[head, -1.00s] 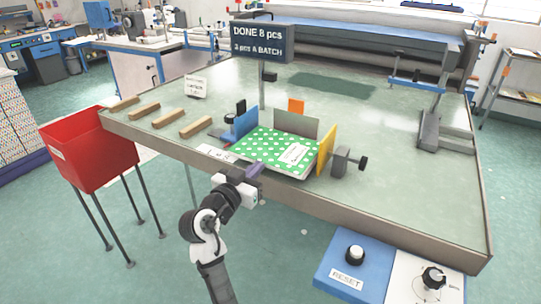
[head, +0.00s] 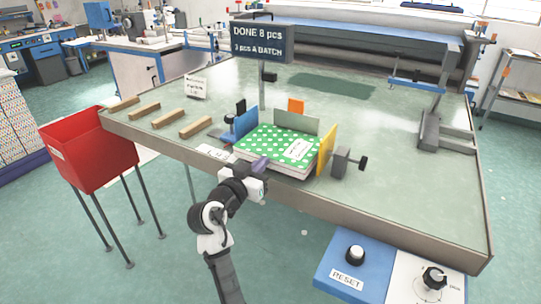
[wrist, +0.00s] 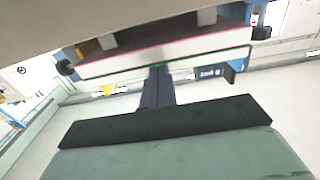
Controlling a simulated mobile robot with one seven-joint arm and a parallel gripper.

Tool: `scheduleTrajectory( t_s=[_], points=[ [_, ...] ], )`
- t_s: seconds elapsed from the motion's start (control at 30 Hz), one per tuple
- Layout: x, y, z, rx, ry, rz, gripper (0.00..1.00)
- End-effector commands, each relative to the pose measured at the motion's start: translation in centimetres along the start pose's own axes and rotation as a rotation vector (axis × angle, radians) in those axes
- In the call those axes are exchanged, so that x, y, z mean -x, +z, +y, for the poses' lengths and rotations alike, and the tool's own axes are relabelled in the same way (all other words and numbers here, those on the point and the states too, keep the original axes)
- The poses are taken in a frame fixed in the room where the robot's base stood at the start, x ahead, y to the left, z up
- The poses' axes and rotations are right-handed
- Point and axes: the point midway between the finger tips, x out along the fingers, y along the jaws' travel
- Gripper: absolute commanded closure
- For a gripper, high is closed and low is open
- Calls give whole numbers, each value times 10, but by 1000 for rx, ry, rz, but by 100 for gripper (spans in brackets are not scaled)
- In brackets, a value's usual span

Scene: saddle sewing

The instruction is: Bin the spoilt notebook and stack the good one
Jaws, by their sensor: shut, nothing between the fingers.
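A green notebook with white dots and a white label (head: 273,142) lies flat at the table's front edge, between upright blue, grey and yellow plates. Pale page edges show below its cover, and I cannot tell whether a second notebook is beneath. No spoilage mark is readable. My gripper (head: 260,164) is shut and empty at the notebook's front edge; contact is unclear. In the wrist view my shut fingers (wrist: 158,82) point at a pale page block (wrist: 165,62) with a thin green edge. The red bin (head: 92,158) stands on legs left of the table.
A blue plate (head: 245,123), a grey plate (head: 296,124) and a yellow plate (head: 327,149) border the notebook. A dark clamp with a knob (head: 346,162) stands right. Wooden strips (head: 158,117) lie left. A sign (head: 262,41) stands behind. The table's right side is largely clear.

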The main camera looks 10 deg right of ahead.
Motion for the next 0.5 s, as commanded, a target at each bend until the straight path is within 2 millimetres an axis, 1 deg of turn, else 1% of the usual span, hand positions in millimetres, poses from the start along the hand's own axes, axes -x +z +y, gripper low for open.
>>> scheduleTrajectory(
  t_s=[0.17,0.5],
  points=[
    [8,1,-1,0,-1,0,100],
    [43,1,-1,0,-3,0,100]
  ],
)
